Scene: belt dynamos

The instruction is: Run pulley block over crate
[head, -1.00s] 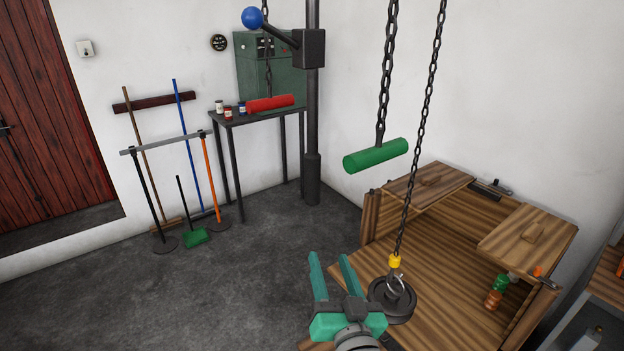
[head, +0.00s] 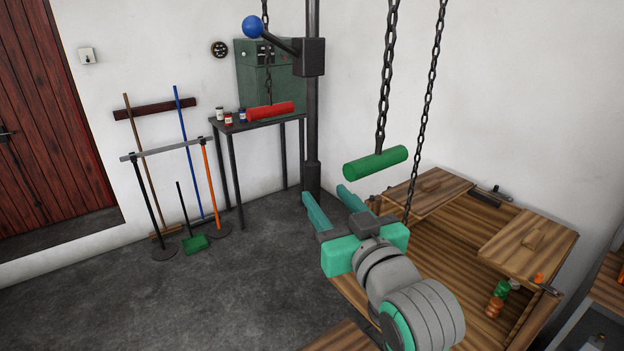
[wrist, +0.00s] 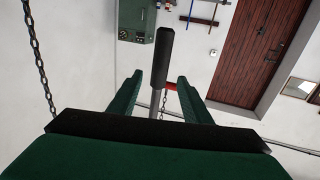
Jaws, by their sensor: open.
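My gripper (head: 336,201) is open and empty, raised in front of the wall post and left of the green handle, apart from both. Its two teal fingers also show in the wrist view (wrist: 160,85). The dark block hung on the thin chain (head: 430,90) is hidden behind my arm; only the chain above it shows. The wooden crate (head: 440,232) stands at the right, open between two lid panels, its near part covered by my arm. The green handle (head: 376,163) and the red handle (head: 270,110) hang on chains.
A dark post (head: 313,110) carries a lever with a blue ball (head: 253,27). A table (head: 255,122) with small jars stands by the green cabinet (head: 272,70). Brooms and a rack (head: 165,150) stand at left. The floor (head: 270,270) between is clear.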

